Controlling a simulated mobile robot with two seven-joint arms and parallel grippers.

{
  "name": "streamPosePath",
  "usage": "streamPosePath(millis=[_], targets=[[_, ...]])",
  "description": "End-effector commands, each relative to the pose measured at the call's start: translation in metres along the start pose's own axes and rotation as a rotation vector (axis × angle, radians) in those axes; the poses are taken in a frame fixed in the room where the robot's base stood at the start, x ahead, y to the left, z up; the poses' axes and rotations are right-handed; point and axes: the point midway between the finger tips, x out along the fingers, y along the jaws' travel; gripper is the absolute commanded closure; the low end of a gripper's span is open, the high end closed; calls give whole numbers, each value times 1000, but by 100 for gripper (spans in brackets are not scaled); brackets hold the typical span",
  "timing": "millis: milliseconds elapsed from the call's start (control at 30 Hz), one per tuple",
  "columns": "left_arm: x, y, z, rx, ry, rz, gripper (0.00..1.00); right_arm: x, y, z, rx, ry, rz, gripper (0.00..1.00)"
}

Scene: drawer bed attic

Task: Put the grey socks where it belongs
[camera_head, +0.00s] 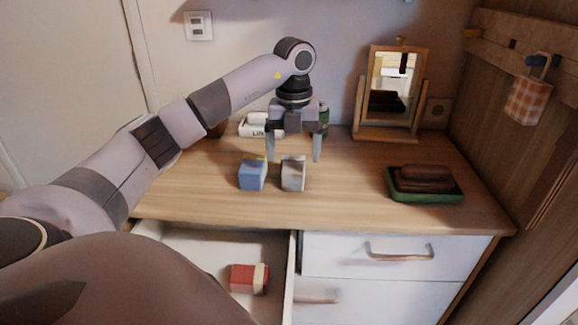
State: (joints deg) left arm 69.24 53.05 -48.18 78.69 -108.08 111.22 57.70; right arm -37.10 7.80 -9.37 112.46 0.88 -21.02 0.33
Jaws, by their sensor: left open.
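The grey socks (293,174) are a small folded bundle standing on the wooden dresser top. A similar blue bundle (252,175) stands just to their left. My left gripper (294,158) is open and points down over the grey socks, with its fingertips apart near the bundle's upper part. I cannot tell whether the fingers touch it. An open drawer (200,243) at the front left holds a red bundle (247,278) with a pale end. My left arm hides part of the drawer. My right gripper is not in view.
A green tray (425,195) with dark brown items stands on the right of the dresser top (345,195). A framed mirror (390,85) stands at the back. A white box and a green item sit behind my gripper. The closed drawer (350,258) has a bar handle.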

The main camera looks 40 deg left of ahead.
Motion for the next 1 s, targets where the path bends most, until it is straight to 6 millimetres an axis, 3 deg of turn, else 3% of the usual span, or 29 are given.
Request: streamPosePath(millis=[267,567,867,1000], targets=[[25,2,0,-2,3,4,11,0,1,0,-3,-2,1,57],[66,4,0,-1,2,3,11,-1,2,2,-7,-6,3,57],[71,3,1,0,0,1,11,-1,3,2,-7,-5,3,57],[71,3,1,0,0,1,53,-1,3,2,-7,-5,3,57]])
